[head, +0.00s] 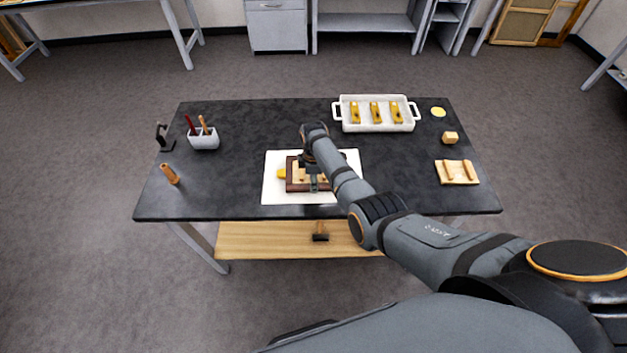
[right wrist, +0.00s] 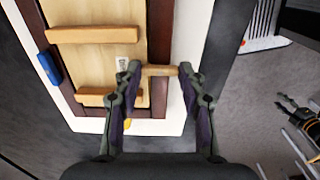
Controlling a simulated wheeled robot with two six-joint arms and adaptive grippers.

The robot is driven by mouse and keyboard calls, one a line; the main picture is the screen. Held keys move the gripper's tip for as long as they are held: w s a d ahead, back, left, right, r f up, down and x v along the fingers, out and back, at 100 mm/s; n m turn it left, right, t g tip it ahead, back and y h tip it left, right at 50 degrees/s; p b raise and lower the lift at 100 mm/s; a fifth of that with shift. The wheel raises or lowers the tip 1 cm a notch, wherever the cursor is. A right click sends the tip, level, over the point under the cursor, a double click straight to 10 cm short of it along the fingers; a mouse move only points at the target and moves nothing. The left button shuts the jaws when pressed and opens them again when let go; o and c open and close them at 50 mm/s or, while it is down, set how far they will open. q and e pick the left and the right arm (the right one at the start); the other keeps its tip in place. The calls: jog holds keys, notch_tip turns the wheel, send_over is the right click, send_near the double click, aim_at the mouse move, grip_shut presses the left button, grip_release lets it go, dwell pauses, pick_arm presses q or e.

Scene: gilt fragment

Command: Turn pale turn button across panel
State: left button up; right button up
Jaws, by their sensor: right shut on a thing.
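A dark brown frame (head: 305,188) holding a pale wood panel (right wrist: 92,65) lies on a white sheet on the table. Two wooden battens (right wrist: 92,34) cross the panel. The pale turn button (right wrist: 160,71) lies across the frame's brown border in the right wrist view, with one end near the panel edge. My right gripper (right wrist: 160,70) is shut on the button, one fingertip at each end. In the head view my right arm and gripper (head: 314,180) hide part of the frame and the button. My left gripper is not in view.
A blue piece (right wrist: 47,67) and a yellow piece (right wrist: 128,124) sit at the frame's edges. A white tray (head: 342,124) with several yellow pieces stands behind. A cup of tools (head: 204,141) stands left, a grooved wooden block (head: 457,181) right. The table's left middle is clear.

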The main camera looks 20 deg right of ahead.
jog(key=o, duration=1.2)
jog(key=shift+c, duration=0.2)
jog(key=shift+r, duration=0.1)
notch_tip(320, 180, up, 12)
